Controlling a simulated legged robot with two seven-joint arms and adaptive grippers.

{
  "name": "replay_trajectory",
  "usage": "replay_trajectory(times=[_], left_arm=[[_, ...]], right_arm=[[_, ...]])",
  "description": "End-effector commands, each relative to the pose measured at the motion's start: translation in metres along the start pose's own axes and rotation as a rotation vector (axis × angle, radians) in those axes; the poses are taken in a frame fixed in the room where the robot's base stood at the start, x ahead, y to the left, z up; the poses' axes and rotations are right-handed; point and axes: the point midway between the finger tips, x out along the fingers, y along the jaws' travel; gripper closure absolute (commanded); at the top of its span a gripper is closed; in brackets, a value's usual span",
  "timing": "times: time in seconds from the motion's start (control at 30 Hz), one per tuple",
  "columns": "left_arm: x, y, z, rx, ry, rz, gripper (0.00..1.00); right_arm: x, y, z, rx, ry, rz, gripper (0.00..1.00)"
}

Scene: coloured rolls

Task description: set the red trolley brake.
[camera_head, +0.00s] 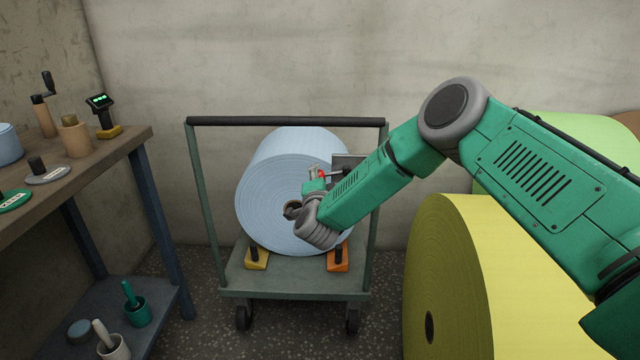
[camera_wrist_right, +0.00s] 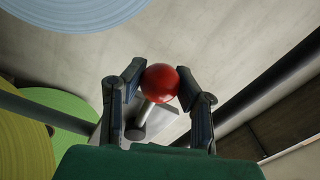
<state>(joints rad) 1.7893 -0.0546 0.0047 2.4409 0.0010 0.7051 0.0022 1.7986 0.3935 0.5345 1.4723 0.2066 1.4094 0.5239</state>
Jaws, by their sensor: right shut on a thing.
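The trolley (camera_head: 294,280) stands by the back wall and carries a large light blue roll (camera_head: 270,195). The red brake knob (camera_wrist_right: 160,82) shows in the right wrist view between the two fingers of my right gripper (camera_wrist_right: 160,90), which is shut on it. A grey rod runs from the knob toward a light plate. In the head view my right gripper (camera_head: 318,177) is at the right side of the roll, near the trolley's right post, and a small bit of red shows there. My arm hides part of the roll and the brake. My left gripper is not in view.
A big yellow roll (camera_head: 455,280) and a green roll (camera_head: 580,130) stand at the right. A workbench (camera_head: 90,175) with tools is at the left. Yellow (camera_head: 256,258) and orange (camera_head: 337,262) chocks sit at the roll's front.

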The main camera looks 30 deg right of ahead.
Motion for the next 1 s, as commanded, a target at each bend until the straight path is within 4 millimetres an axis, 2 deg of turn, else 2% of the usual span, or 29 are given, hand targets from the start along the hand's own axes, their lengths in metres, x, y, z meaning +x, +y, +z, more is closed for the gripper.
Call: replay_trajectory(times=[0.4,0.93,0.97,1.0], left_arm=[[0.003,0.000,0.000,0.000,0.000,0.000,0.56],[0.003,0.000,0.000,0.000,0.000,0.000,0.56],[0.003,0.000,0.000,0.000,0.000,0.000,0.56],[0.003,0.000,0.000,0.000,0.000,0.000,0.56]], right_arm=[[0.000,-0.009,-0.005,0.179,0.009,0.003,1.00],[0.000,-0.011,-0.006,0.202,0.010,0.004,1.00],[0.000,-0.011,-0.006,0.202,0.010,0.004,0.71],[0.000,-0.011,-0.006,0.202,0.010,0.004,0.57]])
